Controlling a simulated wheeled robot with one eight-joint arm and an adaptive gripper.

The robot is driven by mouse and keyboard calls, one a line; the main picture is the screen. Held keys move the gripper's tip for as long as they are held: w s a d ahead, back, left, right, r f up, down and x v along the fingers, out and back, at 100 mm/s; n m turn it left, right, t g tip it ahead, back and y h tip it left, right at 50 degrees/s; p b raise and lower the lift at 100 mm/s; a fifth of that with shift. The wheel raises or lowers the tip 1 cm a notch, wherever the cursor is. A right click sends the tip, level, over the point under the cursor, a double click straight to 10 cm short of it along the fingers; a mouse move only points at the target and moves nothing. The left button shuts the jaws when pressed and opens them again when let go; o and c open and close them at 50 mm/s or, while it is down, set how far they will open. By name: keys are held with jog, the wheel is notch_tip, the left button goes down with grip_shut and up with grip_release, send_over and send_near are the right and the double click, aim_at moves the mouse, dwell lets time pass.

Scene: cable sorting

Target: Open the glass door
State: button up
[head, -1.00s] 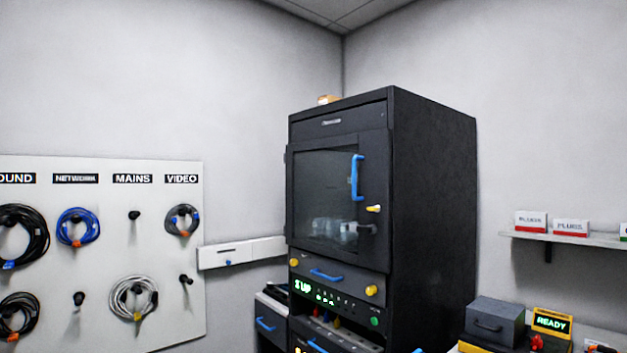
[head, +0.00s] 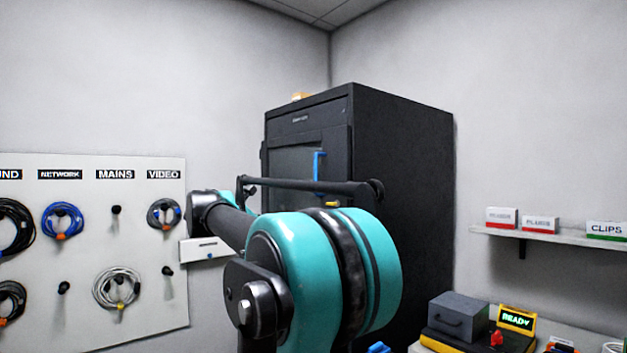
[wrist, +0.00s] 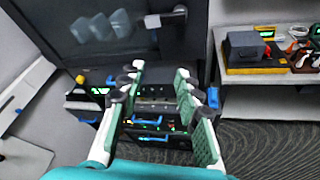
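The glass door (head: 286,165) is on the front of a tall black cabinet (head: 405,200) and looks shut. Its upright blue handle (head: 319,170) shows above my arm in the head view, with a yellow knob (head: 331,204) just below it. My arm hides the lower part of the door. In the wrist view the dark glass door (wrist: 70,40) fills the upper left, with pale shapes behind the glass. My gripper (wrist: 159,72) is open and empty, its fingers spread in front of the cabinet's lower front.
A cable board (head: 95,270) hangs on the left wall. A shelf with boxes (head: 550,236) is on the right wall. A bench holds a grey box (head: 459,314) and a READY display (head: 517,318). Blue drawer handles (wrist: 148,122) show below the door.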

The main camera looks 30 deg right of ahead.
notch_tip(320, 180, up, 16)
jog(key=w+d+n+h, duration=0.1)
jog(key=d+n+h, duration=0.1)
jog(key=n+h, duration=0.2)
send_over(316, 189)
jog(key=shift+w+d+f, duration=0.1)
jog(key=shift+w+d, duration=0.1)
jog(key=shift+w, duration=0.15)
grip_shut()
